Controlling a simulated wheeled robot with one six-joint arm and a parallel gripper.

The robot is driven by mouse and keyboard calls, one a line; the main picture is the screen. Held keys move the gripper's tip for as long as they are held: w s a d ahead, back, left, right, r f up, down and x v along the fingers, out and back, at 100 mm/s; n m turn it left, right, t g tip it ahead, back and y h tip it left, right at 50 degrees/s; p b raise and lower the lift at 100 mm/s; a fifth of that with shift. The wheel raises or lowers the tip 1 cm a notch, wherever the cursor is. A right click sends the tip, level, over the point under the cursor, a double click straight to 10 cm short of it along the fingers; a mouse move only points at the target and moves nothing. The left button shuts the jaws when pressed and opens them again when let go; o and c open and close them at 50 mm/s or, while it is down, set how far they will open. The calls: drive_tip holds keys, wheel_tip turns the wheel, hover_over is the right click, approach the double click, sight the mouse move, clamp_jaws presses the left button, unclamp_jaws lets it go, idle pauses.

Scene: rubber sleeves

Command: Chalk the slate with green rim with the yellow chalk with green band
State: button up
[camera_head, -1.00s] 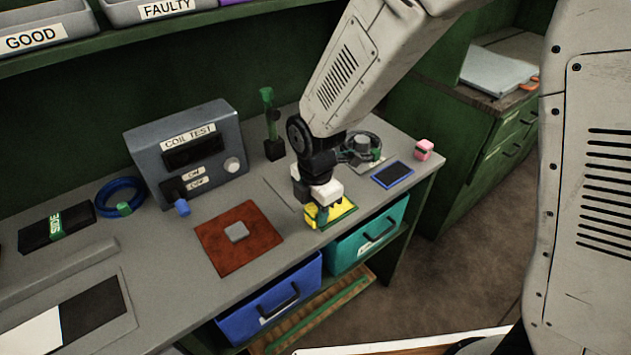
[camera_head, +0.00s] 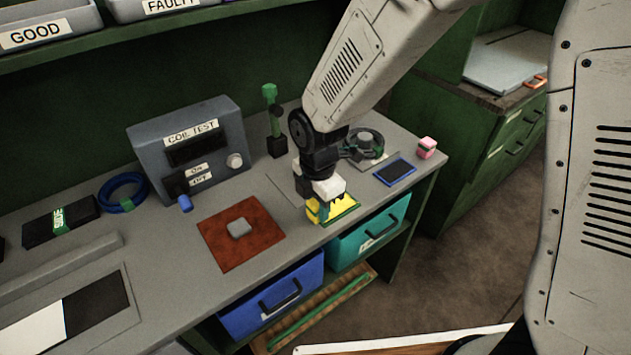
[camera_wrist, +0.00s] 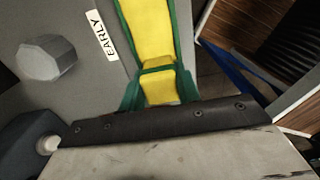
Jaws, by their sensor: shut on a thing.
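The slate with green rim (camera_head: 345,207) lies flat near the front edge of the bench, and much of its visible face is yellow. It also shows in the wrist view (camera_wrist: 147,28), its face yellow between green edges. My gripper (camera_head: 318,208) is over the left part of the slate, pointing down. It is shut on the yellow chalk with green band (camera_wrist: 160,88), whose band crosses it in the wrist view. The chalk is at the slate's face; I cannot tell whether its tip touches. My gripper hides part of the slate in the head view.
A blue-rimmed slate (camera_head: 395,172) and a pink block (camera_head: 427,147) lie to the right. A round fixture (camera_head: 368,145) stands behind. The coil test box (camera_head: 187,145) and a brown mat (camera_head: 240,255) are left. Blue (camera_head: 272,305) and teal (camera_head: 370,238) bins sit below.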

drive_tip(key=shift+r, duration=3.85)
